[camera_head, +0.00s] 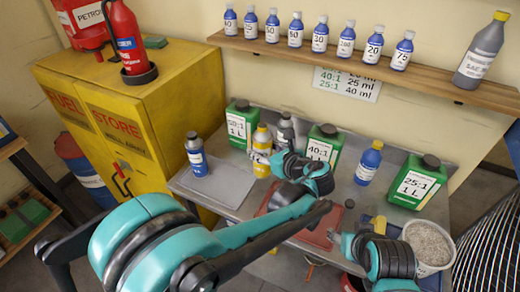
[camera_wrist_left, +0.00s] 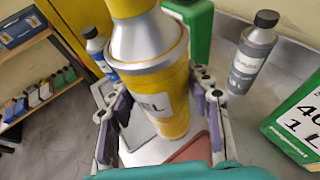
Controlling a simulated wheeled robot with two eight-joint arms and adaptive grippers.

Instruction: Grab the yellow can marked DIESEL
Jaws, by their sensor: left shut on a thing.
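The yellow can (camera_head: 262,140) with a grey shoulder stands upright at the back of the grey bench, near its middle. In the left wrist view the yellow can (camera_wrist_left: 172,108) fills the middle, and its white label shows only the letters "EL". My left gripper (camera_head: 279,164) is at the can's right front side in the head view. In the wrist view its fingers (camera_wrist_left: 163,100) lie on both sides of the can, shut on it. I cannot tell whether the can's base touches the bench. My right gripper (camera_head: 348,243) is at the lower right, its jaw state unclear.
Close around the can are a blue bottle (camera_head: 197,155), a grey bottle (camera_head: 285,131) and green jugs (camera_head: 241,124) (camera_head: 323,150). Another blue bottle (camera_head: 368,163), a third jug (camera_head: 418,183) and a bucket of granules (camera_head: 430,245) are to the right. A bottle shelf (camera_head: 345,64) hangs behind.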

